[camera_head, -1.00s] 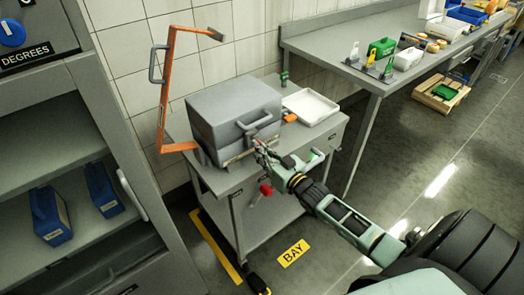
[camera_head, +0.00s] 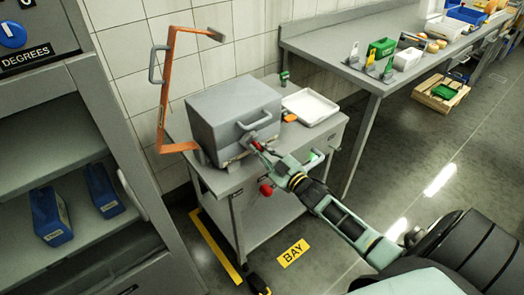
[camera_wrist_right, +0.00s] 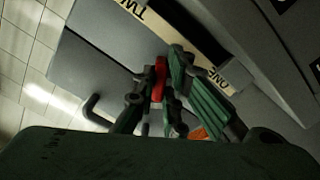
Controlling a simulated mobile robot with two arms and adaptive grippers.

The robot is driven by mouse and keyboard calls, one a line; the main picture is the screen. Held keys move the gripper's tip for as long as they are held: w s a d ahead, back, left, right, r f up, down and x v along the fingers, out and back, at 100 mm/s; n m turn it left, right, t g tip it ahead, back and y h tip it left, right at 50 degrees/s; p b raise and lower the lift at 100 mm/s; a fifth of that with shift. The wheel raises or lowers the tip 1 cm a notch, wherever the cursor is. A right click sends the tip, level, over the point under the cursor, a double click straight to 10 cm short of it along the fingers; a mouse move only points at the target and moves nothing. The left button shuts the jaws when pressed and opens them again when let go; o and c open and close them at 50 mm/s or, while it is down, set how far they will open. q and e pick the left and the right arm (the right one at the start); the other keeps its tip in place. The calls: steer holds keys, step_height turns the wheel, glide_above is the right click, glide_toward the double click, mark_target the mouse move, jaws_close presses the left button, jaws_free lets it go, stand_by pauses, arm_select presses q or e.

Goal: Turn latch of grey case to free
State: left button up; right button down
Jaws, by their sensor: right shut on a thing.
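The grey case (camera_head: 232,108) sits lidded on top of a grey cart, with a grey bar handle (camera_head: 254,121) on its front. My right gripper (camera_head: 256,146) is at the lower front of the case, below the handle. A small red latch shows at its fingertips. In the right wrist view, the green fingers of my right gripper (camera_wrist_right: 160,88) are shut on the red latch (camera_wrist_right: 160,72), in front of the case face with its pale label strip (camera_wrist_right: 185,45). The fingers hide part of the latch. My left gripper is not in view.
An orange frame (camera_head: 168,100) stands behind and left of the case. A white tray (camera_head: 311,107) and a small orange block (camera_head: 290,118) lie right of it on the cart (camera_head: 225,181). A grey cabinet (camera_head: 60,140) is at left. Open floor lies right of the cart.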

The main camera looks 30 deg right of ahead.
steer(key=n+b, duration=0.1)
steer(key=n, duration=0.4)
steer(key=shift+n, duration=0.4)
steer(key=n+b, duration=0.1)
steer(key=n, duration=0.4)
steer(key=shift+d+n+b, duration=0.1)
steer(key=shift+n+b, duration=0.2)
steer(key=shift+r+n, duration=0.1)
steer(key=shift+n, duration=0.2)
steer(key=c, duration=1.8)
jaws_free()
steer(key=s, duration=1.2)
steer(key=shift+d, duration=0.45)
